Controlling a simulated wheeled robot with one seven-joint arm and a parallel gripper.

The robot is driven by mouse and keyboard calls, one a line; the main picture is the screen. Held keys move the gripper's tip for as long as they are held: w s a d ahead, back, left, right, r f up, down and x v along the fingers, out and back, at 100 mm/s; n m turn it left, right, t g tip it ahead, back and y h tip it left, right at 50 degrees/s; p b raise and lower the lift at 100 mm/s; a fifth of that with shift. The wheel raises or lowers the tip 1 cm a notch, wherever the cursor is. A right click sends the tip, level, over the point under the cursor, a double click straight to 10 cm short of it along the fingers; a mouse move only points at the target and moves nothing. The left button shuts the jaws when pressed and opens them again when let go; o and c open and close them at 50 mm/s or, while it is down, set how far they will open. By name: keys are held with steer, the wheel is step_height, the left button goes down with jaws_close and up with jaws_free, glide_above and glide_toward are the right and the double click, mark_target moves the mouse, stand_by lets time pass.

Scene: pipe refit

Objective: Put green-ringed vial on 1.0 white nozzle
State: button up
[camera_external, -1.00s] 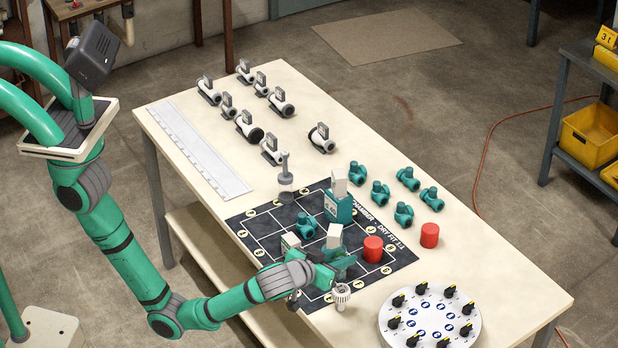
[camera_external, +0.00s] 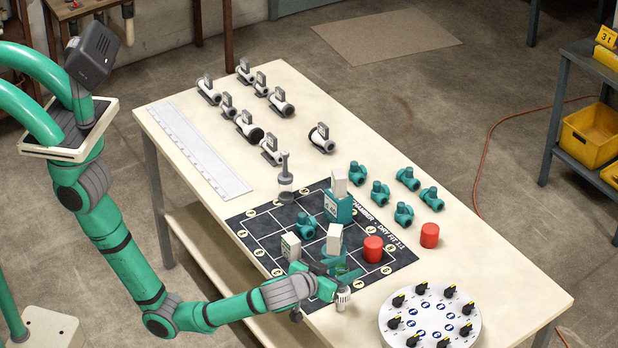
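My gripper (camera_external: 340,284) is low over the front edge of the dark marked mat (camera_external: 262,236), close to a small white ribbed piece (camera_external: 342,300) at the table's near edge. The wrist hides part of this area, so I cannot tell whether the fingers are open or shut, or touch the piece. A green, partly see-through shape (camera_external: 343,269) shows just behind the gripper; I cannot tell what it is. I cannot make out a green-ringed vial or a nozzle marked 1.0 for certain. A round white plate (camera_external: 392,338) carries several black-and-yellow knobs near its rim.
White-topped teal blocks (camera_external: 338,208), a white-topped block (camera_external: 334,238) and a red cylinder (camera_external: 373,249) stand on the mat near my arm. Another red cylinder (camera_external: 430,235) and several teal valves (camera_external: 404,214) are to the right. Grey-white fittings (camera_external: 283,104) fill the back.

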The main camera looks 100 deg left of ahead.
steer(key=shift+r, duration=0.25)
steer(key=v, duration=1.2)
step_height(320, 180, down, 13)
steer(key=s+m+t+h, duration=0.3)
steer(key=m+t, duration=0.1)
steer(key=m, duration=0.3)
steer(key=s+d+f+m+t+h, duration=0.15)
steer(key=s+f+m+h, duration=0.3)
steer(key=s+f, duration=0.55)
steer(key=s+d+m+h, duration=0.1)
steer(key=s+d+h, duration=0.2)
steer(key=s, duration=0.4)
steer(key=s+r+t, duration=0.1)
steer(key=s+r, duration=0.4)
steer(key=s, duration=0.4)
steer(key=s+r+t+h, duration=0.1)
steer(key=s+r, duration=0.3)
steer(key=s, duration=0.5)
steer(key=shift+r+t, duration=0.35)
steer(key=shift+t, duration=0.3)
